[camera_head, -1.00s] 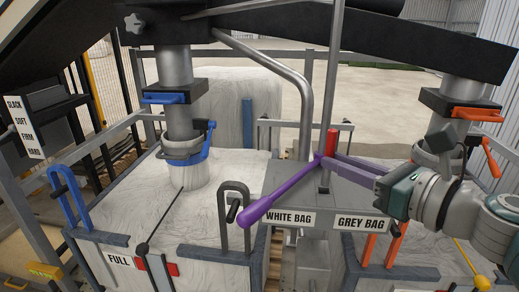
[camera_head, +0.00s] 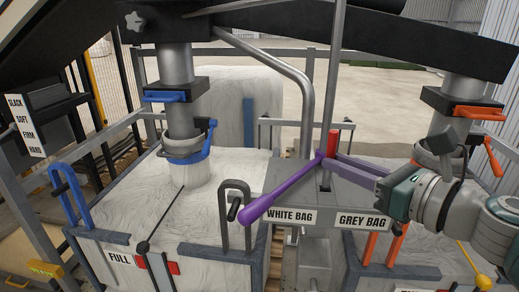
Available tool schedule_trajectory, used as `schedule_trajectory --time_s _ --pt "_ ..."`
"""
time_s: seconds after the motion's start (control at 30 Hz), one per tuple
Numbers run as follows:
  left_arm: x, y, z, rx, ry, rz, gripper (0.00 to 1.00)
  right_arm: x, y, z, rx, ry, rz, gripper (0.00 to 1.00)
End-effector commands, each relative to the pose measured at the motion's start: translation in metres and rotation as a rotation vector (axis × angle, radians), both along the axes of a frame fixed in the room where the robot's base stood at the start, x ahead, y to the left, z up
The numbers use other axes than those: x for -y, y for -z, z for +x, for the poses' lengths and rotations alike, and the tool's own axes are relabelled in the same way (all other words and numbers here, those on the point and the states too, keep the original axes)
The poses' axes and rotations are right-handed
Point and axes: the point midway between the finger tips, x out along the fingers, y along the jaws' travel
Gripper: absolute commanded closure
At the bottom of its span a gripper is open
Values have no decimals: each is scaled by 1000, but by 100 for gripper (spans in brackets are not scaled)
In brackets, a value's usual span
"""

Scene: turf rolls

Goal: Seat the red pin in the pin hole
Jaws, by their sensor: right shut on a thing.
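The red pin (camera_head: 333,141) stands upright above the grey label box (camera_head: 318,196), beside the purple lever (camera_head: 285,191). My right gripper (camera_head: 335,158) reaches in from the right with its long fingers at the pin. It is shut on the red pin, whose upper part shows above the fingers. The pin's lower end is hidden behind the fingers and the lever's head. I cannot make out the pin hole, nor whether the pin's tip is inside it. My left gripper is out of view.
A grey upright post (camera_head: 336,70) rises close behind the pin. A white bag (camera_head: 240,175) fills the left frame under a spout with a blue clamp (camera_head: 187,159). An orange-clamped spout (camera_head: 462,100) hangs at the right above my arm. The floor behind is open.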

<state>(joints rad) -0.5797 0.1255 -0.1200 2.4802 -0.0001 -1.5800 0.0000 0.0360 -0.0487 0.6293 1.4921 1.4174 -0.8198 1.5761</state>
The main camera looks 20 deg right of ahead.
Motion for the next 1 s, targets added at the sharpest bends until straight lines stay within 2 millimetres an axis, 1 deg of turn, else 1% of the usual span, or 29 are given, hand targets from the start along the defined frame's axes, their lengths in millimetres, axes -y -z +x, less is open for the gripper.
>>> schedule_trajectory --time_s 1.0 --pt "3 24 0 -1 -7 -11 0 0 26 0 1 0 -1 100"
